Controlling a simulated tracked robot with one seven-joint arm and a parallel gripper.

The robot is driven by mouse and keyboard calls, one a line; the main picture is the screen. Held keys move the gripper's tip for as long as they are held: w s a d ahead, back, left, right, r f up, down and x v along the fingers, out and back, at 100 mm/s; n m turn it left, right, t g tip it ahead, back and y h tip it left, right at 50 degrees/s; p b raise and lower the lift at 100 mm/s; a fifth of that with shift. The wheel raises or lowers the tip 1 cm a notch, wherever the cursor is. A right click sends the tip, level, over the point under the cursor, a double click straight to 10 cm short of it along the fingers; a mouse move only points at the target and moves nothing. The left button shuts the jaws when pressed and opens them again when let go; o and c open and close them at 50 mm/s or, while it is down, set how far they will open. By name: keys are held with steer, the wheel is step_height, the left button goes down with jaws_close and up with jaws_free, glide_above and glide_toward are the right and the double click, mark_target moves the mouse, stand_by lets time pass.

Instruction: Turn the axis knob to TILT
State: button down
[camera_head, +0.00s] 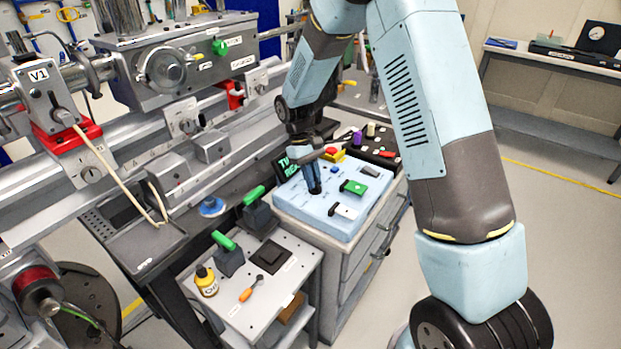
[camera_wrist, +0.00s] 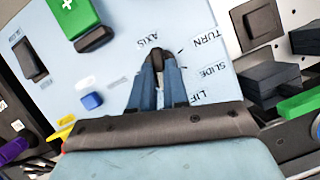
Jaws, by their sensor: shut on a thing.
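The light-blue control panel (camera_head: 310,214) tops a grey drawer cabinet; it also fills much of the wrist view (camera_wrist: 120,65). My gripper (camera_head: 314,188) points down onto it. In the wrist view my gripper (camera_wrist: 159,65) has its two blue fingers closed around the dark axis knob (camera_wrist: 158,62), beside the AXIS label (camera_wrist: 148,41). The labels TURN (camera_wrist: 208,36), SLIDE (camera_wrist: 214,71) and a partly covered one starting LIF (camera_wrist: 203,97) lie to the knob's right. No TILT label is readable. The fingers hide most of the knob, and I cannot tell which label it points at.
A blue button (camera_wrist: 91,101), a green block (camera_head: 354,187) and a black-and-white switch (camera_head: 343,210) share the panel. A yellow box with a red button (camera_head: 332,154) stands behind. A low side table (camera_head: 241,306) with a yellow bottle (camera_head: 206,281) and green-handled tools is at front left.

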steer(key=shift+w+r+m, duration=0.1)
steer(key=shift+w+m, duration=0.1)
steer(key=shift+m, duration=0.1)
steer(key=shift+d, duration=0.1)
steer(key=c, duration=1.1)
jaws_free()
steer(key=shift+s, duration=0.1)
steer(key=v, duration=1.3)
steer(key=shift+r, duration=0.25)
